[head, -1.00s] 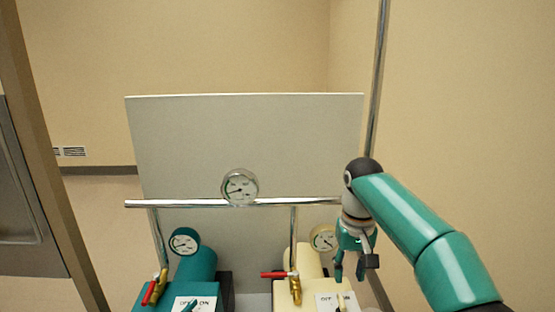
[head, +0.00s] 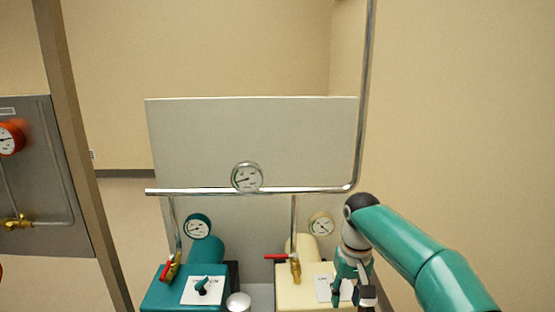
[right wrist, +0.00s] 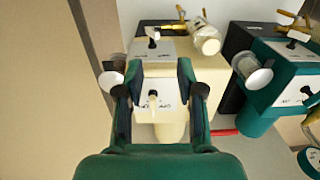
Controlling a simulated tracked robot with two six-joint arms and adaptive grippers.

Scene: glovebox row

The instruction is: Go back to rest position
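My right gripper (head: 352,296) is at the right side of the cream pump unit (head: 296,272) in the head view and overlaps its white switch plate. In the right wrist view my right gripper (right wrist: 160,98) has its two dark-tipped fingers spread apart. I cannot tell how far the fingers are from the plate. My left gripper is in neither view.
A metal pipe (head: 300,190) with a gauge (head: 247,177) runs above both, before a pale panel (head: 255,135). A grey panel with an orange gauge (head: 10,138) is at far left.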

